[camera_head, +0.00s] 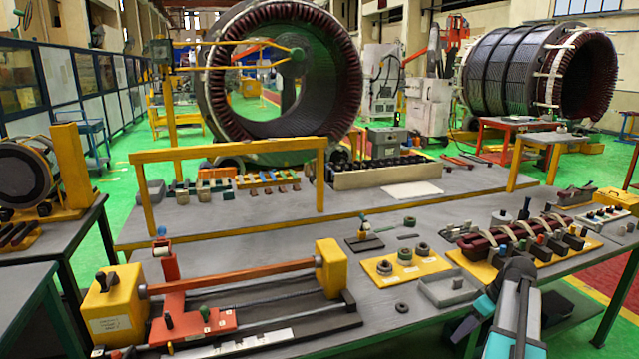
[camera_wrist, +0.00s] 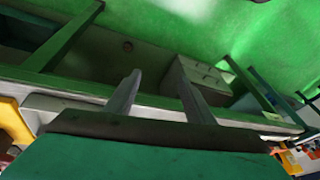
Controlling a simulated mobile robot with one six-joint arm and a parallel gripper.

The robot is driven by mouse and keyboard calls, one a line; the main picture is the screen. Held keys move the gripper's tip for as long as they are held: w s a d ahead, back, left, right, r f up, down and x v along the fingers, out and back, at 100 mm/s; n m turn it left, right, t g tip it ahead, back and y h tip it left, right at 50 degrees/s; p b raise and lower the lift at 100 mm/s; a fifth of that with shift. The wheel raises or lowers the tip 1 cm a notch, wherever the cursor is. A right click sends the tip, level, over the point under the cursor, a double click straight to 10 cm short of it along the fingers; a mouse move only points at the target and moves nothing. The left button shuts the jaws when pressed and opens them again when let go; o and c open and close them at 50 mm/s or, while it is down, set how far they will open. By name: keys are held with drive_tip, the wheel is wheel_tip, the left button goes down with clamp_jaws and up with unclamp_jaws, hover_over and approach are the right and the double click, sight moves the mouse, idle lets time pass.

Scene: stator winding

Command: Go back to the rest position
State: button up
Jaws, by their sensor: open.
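My gripper (camera_wrist: 158,88) shows in the wrist view with its two grey fingers apart and nothing between them. The view past the fingers is of green floor and a green-legged bench frame, and the fingers seem to touch nothing. In the head view my grey and teal arm (camera_head: 515,310) is at the lower right, at the near edge of the workbench (camera_head: 330,215). The fingertips cannot be made out clearly there.
The bench holds an orange and yellow fixture (camera_head: 230,275), a yellow plate with rings (camera_head: 405,267), a grey tray (camera_head: 449,287) and a coil holder (camera_head: 525,240) close to my arm. A grey drawer unit (camera_wrist: 200,78) stands under the bench. Green floor is open beyond.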

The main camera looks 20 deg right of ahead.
drive_tip(key=w+a+f+n+g+y, duration=0.1)
drive_tip(key=a+f+n+g, duration=0.15)
drive_tip(key=a+f, duration=1.15)
drive_tip(key=a+f+n+g+y, duration=0.1)
drive_tip(key=a+f+g, duration=0.2)
drive_tip(key=a+f, duration=1.1)
drive_tip(key=s+a+f+g+h, duration=0.1)
drive_tip(key=s+a+f, duration=0.2)
drive_tip(key=s+a, duration=0.35)
drive_tip(key=s+a+f+g+h+b, duration=0.1)
drive_tip(key=s+a+f+g, duration=0.1)
drive_tip(key=s+a+f, duration=0.35)
drive_tip(key=s+a+f+g+h, duration=0.1)
drive_tip(key=s+a+f, duration=0.1)
drive_tip(key=s+a, duration=0.55)
drive_tip(key=shift+s+d+f+m+t+h, duration=0.1)
drive_tip(key=shift+s+d+f+m+h, duration=0.2)
drive_tip(key=shift+s+m, duration=0.55)
drive_tip(key=shift+s+d+f+m+t+h, duration=0.1)
drive_tip(key=shift+s+f+m+h, duration=0.3)
drive_tip(key=shift+m, duration=0.85)
drive_tip(key=shift+s+d+f+m+t+h, duration=0.1)
drive_tip(key=shift+s+d+f+m+h, duration=0.1)
drive_tip(key=shift+s+f+m, duration=0.6)
drive_tip(key=shift+w+r+m, duration=0.15)
drive_tip(key=shift+r+m, duration=0.1)
drive_tip(key=shift+r, duration=0.15)
